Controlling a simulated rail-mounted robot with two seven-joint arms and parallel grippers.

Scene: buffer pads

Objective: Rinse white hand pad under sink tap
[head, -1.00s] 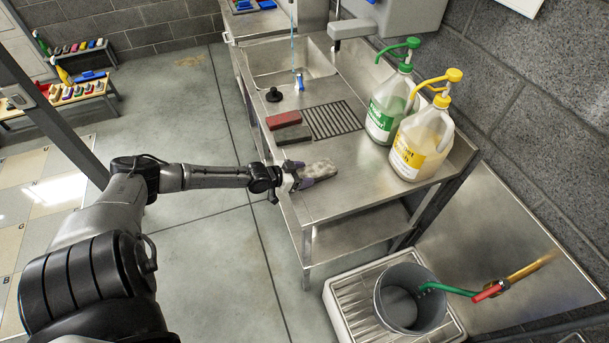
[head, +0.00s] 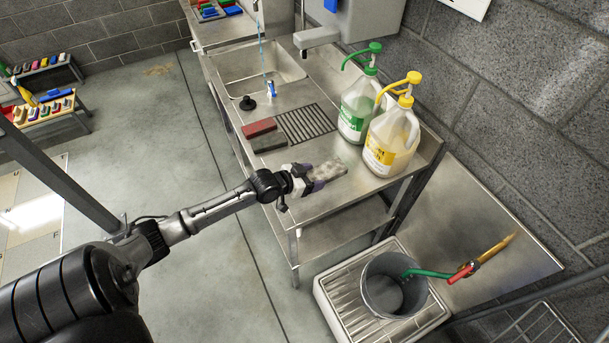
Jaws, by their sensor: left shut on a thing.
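A whitish, grey-stained hand pad (head: 327,171) is in my left gripper (head: 311,177), over the near end of the steel sink bench (head: 358,190). The gripper is shut on the pad's near end. I cannot tell whether the pad touches the bench top. The sink basin (head: 240,86) is at the bench's far end. The tap (head: 257,8) shows above it at the top edge, with a thin bluish stream of water (head: 262,50) falling from it. My right gripper is out of view.
A red pad (head: 259,128) and a dark grey pad (head: 269,142) lie beside a drain grate (head: 306,124). A black plug (head: 247,103) sits near the basin. Green-topped (head: 358,108) and yellow-topped (head: 392,140) jugs stand at the right. A bucket (head: 392,284) stands on a floor grate.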

